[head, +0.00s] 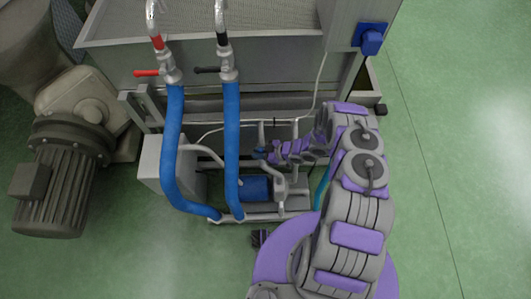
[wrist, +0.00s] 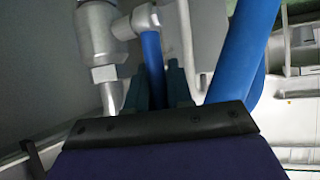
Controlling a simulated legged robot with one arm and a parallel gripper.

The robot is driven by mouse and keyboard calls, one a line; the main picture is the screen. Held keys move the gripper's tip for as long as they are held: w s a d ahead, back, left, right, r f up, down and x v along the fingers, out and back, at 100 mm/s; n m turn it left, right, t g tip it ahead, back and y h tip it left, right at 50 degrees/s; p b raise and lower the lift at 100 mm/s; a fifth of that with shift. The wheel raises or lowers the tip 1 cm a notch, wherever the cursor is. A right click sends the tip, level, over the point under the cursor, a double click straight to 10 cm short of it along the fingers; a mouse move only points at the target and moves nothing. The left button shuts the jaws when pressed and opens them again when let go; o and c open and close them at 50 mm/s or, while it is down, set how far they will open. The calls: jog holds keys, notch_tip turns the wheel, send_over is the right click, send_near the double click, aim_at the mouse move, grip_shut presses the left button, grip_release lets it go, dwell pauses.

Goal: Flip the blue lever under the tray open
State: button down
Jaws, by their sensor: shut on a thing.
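In the wrist view, the blue lever (wrist: 152,50) runs down from a grey metal pivot beside a valve body (wrist: 98,35). My gripper (wrist: 157,80) is shut on the lever, with one dark finger on each side of it. The lever's lower end is hidden between the fingers. In the head view, my gripper (head: 263,154) reaches leftward into the pipework below the steel tray (head: 118,72). The lever is too small and covered there to make out its angle.
Two blue hoses (head: 232,140) hang just left of my gripper, below red-handled and black-handled valves. A blue pump (head: 255,188) sits below it. A grey motor (head: 55,180) stands at left. A wall-like grey surface is close in the wrist view. Green floor is clear at right.

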jog(key=shift+w+r, duration=0.2)
jog(key=shift+w, duration=0.1)
jog(key=c, duration=1.1)
grip_release()
jog(key=shift+d, duration=0.1)
jog(key=shift+d, duration=0.1)
